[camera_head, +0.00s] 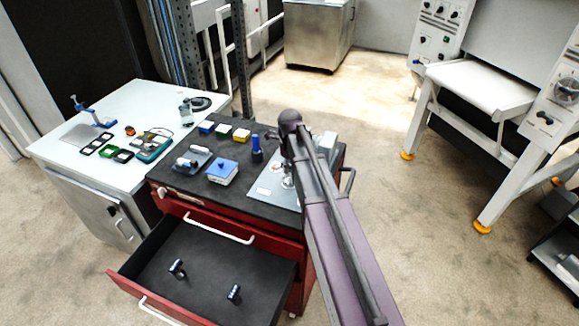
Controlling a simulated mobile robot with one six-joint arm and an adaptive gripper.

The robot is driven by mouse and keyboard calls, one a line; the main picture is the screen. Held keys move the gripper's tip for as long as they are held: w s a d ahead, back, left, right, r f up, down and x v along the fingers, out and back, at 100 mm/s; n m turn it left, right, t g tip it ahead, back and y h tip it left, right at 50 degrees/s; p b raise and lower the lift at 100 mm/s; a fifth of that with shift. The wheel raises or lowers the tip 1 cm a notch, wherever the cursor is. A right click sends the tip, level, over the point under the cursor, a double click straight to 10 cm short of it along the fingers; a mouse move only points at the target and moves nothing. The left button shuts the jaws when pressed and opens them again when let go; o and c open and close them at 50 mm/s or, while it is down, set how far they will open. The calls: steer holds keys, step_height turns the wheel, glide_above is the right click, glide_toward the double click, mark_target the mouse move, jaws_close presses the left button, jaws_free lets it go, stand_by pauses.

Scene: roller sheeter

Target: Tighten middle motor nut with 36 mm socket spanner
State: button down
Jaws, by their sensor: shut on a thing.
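My arm reaches from the bottom right up to a rounded dark joint over the red tool cabinet (226,262). My gripper cannot be made out; the arm may hide it. Two small dark tools with metallic parts, perhaps sockets, lie in the open drawer (205,268): one at the left (177,268) and one at the right (235,293). They lie apart from each other. I cannot read their sizes. A grey plate (266,192) lies on the cabinet top, partly covered by my arm, with a small silvery part beside the arm. I cannot pick out the middle motor nut.
A blue-topped box (222,171), a dark blue cylinder (257,150) and small bins stand on the cabinet. A white workbench (104,113) with tools adjoins it at left. A white machine (490,88) stands at right. Open floor (410,245) lies between machine and cabinet.

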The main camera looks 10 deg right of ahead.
steer(key=shift+m, duration=2.7)
steer(key=shift+n, duration=0.5)
steer(key=shift+r+p, duration=1.55)
steer(key=shift+r+p, duration=2.4)
